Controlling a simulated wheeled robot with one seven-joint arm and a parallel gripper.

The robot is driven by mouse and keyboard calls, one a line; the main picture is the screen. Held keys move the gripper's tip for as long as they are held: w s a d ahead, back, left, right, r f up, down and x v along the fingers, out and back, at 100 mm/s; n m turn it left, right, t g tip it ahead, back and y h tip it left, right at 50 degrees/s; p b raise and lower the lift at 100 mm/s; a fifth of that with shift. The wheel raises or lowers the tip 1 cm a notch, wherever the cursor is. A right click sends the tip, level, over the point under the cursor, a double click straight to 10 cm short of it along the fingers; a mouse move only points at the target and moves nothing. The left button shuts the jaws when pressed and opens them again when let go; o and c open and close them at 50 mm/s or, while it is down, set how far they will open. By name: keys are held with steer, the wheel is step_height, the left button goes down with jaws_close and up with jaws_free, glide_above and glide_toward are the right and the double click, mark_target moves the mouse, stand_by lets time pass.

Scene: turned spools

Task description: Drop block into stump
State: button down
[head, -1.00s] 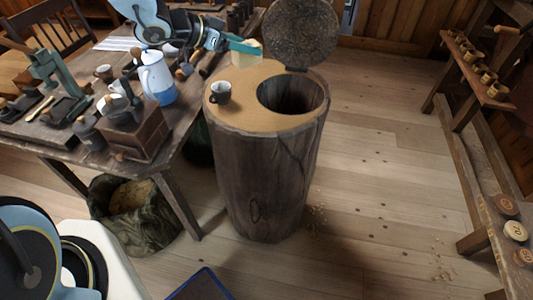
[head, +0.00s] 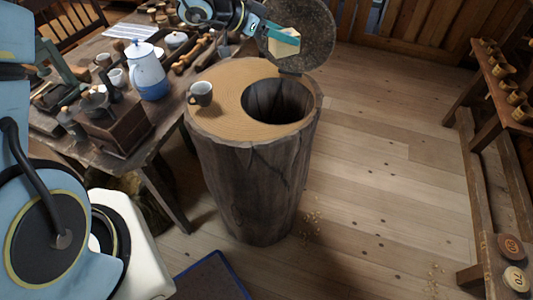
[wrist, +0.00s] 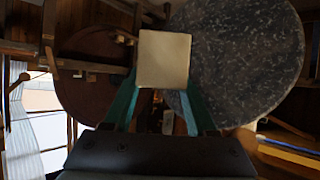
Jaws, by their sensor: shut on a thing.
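A pale wooden block (head: 284,41) is held between the teal fingers of my gripper (head: 272,32). In the wrist view the block (wrist: 163,59) sits at the tips of the fingers (wrist: 163,100). The stump (head: 258,185) is a tall wooden barrel shape with a tan top and a dark round opening (head: 278,101) at the right of that top. Its round speckled lid (head: 312,40) stands raised at the back of the opening. The block is above the stump's far side, in front of the lid in the picture, and apart from the opening.
A workbench at left holds a white and blue pot (head: 147,72), a wooden box (head: 120,130) and several tools. Shelves with small cups are at right. The floor between is mostly clear.

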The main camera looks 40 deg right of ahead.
steer(key=shift+d+f+b, duration=0.3)
steer(key=shift+f+b, duration=0.25)
steer(key=shift+f, duration=0.05)
steer(key=shift+a+f+b, duration=0.2)
steer(key=shift+a+b, duration=0.1)
step_height(320, 180, down, 14)
steer(key=b, duration=1.4)
steer(key=shift+f, duration=0.2)
steer(key=shift+c, duration=0.6)
jaws_free()
steer(key=v, duration=1)
steer(key=shift+a+r, duration=0.2)
steer(key=shift+a, duration=0.1)
